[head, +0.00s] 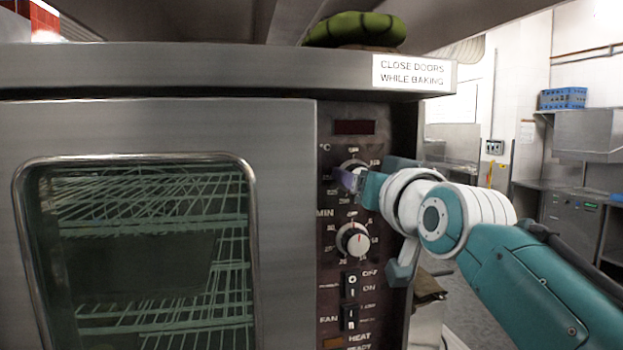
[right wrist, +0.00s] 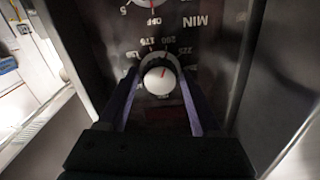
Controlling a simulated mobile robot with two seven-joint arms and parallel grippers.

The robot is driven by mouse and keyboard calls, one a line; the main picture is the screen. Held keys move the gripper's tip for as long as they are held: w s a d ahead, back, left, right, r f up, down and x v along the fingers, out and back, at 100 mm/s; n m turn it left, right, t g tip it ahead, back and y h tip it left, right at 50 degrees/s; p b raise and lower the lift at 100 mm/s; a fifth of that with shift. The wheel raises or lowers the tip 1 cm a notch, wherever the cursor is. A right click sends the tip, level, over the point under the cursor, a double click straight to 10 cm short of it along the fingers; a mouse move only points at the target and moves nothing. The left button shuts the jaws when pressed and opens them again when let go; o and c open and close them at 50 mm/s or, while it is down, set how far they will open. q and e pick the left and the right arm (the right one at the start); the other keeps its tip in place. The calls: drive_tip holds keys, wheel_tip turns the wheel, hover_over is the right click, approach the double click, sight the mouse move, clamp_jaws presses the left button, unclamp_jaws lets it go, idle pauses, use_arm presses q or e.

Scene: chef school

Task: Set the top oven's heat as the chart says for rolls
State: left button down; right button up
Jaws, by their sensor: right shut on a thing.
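The top oven (head: 165,115) has a dark control panel on its right side. Its upper knob, marked °C (head: 352,165), is partly hidden by my right gripper (head: 350,180). In the right wrist view, the white heat knob (right wrist: 158,80) sits between the two purple fingers of my right gripper (right wrist: 160,92), which is shut on it. The panel appears upside down there. The knob's red mark points toward the printed numbers, around 175 to 200; the exact setting is hard to tell. My left gripper is out of view. No readable chart shows.
Below is the MIN timer knob (head: 352,239), then two black switches (head: 350,284). The display (head: 354,127) is dark. The oven door is closed, with wire racks behind its glass (head: 150,240). A green object (head: 355,28) lies on top. Floor shows at the right.

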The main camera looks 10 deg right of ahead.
drive_tip(key=shift+m, duration=3)
drive_tip(key=o, duration=1.2)
drive_tip(key=shift+c, duration=0.2)
